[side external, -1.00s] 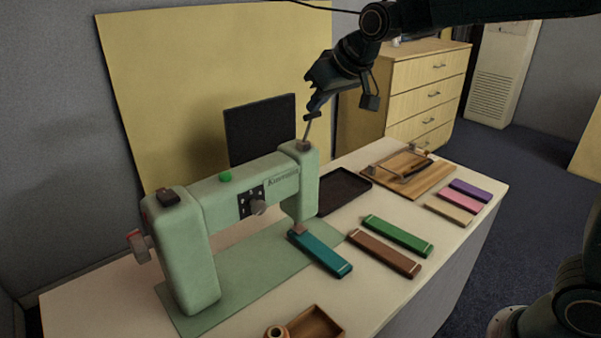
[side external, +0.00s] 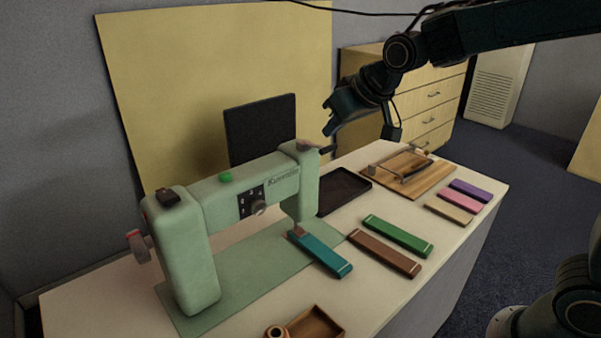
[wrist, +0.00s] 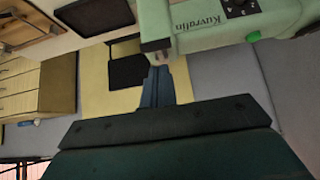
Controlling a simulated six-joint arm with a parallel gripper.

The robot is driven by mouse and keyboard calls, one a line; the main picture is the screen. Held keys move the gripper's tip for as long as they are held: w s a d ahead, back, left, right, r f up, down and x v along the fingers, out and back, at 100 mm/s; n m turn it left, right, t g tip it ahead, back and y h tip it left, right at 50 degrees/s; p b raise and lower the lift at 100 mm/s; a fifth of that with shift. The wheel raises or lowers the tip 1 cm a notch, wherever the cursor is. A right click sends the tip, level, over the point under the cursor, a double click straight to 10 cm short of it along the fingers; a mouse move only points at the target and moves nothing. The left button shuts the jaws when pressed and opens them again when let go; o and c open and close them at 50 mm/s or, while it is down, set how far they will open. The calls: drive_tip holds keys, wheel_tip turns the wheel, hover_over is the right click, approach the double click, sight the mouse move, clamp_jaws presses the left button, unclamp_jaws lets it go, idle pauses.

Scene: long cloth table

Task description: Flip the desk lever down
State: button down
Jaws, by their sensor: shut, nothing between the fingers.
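A green sewing machine (side external: 235,188) stands on the table, with a lever (side external: 316,149) on top of its right end. The lever lies over to the right, close to level, with its dark tip beyond the machine's end. My gripper (side external: 329,131) is shut and empty, just above the lever's tip; I cannot tell whether they touch. In the wrist view my shut fingers (wrist: 158,88) point at the end of the machine (wrist: 215,22); the lever is hard to make out there.
A teal box (side external: 320,252), a brown box (side external: 384,253) and a green box (side external: 398,235) lie in front. A dark tray (side external: 343,190) and a wooden board (side external: 440,180) lie to the right. A black panel (side external: 260,128) stands behind the machine.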

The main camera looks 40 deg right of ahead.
drive_tip(key=shift+w, duration=0.15)
drive_tip(key=shift+w+r, duration=0.1)
drive_tip(key=shift+w, duration=0.4)
drive_tip(key=s, duration=1.1)
drive_tip(key=shift+s, duration=0.25)
idle(0.3)
